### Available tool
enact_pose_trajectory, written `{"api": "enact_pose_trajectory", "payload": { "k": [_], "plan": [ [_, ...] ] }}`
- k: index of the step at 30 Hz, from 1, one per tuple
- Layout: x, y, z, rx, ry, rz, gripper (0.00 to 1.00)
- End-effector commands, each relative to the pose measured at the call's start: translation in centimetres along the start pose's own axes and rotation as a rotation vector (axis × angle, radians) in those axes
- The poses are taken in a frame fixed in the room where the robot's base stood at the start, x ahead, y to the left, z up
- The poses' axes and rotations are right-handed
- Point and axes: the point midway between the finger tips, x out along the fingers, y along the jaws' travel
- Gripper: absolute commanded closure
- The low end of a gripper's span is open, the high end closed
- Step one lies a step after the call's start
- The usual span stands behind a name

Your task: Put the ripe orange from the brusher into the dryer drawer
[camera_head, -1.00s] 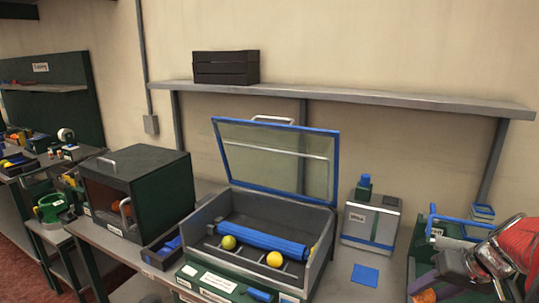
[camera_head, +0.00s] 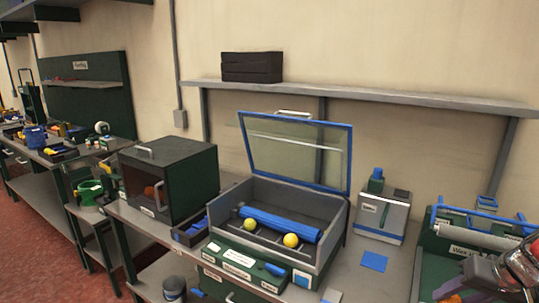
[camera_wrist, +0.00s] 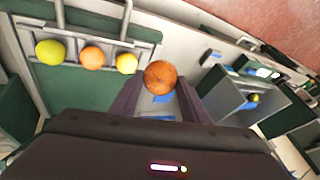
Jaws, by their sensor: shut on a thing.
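My gripper (camera_wrist: 158,92) is shut on an orange (camera_wrist: 160,77), held between its two purple fingers. In the head view my gripper (camera_head: 465,288) is at the lower right edge, and the orange there is mostly cut off. An open-topped machine (camera_head: 333,237) with a raised blue-framed lid stands at the middle, holding a blue roller and two yellowish fruits (camera_head: 291,240). A drawer front (camera_head: 240,287) with a handle is below it. A dark green box (camera_head: 196,185) with a front opening stands to its left, an orange fruit (camera_head: 158,193) inside. I cannot read which is the dryer.
A long shelf (camera_head: 400,97) bears a black crate (camera_head: 252,67). A small grey machine (camera_head: 382,218) and a blue pad (camera_head: 374,261) are right of the lidded machine. In the wrist view a rack holds a yellow-green (camera_wrist: 50,52), an orange (camera_wrist: 92,58) and another yellow-green fruit (camera_wrist: 127,63).

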Motion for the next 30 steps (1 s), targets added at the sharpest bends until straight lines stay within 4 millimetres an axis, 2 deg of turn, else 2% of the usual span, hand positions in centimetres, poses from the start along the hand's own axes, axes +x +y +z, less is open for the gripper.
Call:
{"api": "enact_pose_trajectory", "payload": {
  "k": [2,5,14,22,30],
  "plan": [
    [0.3,0.6,-0.7,0.022,0.004,0.007,0.86],
    [1.1,0.5,-1.4,0.03,0.007,0.011,0.86],
    [4.6,-1.9,-3.0,0.004,-0.002,0.0,0.86],
    [9.8,-7.2,-3.9,-0.066,-0.026,-0.029,0.86],
    [15.0,-13.5,-3.2,-0.157,-0.058,-0.067,0.86]
  ]
}}
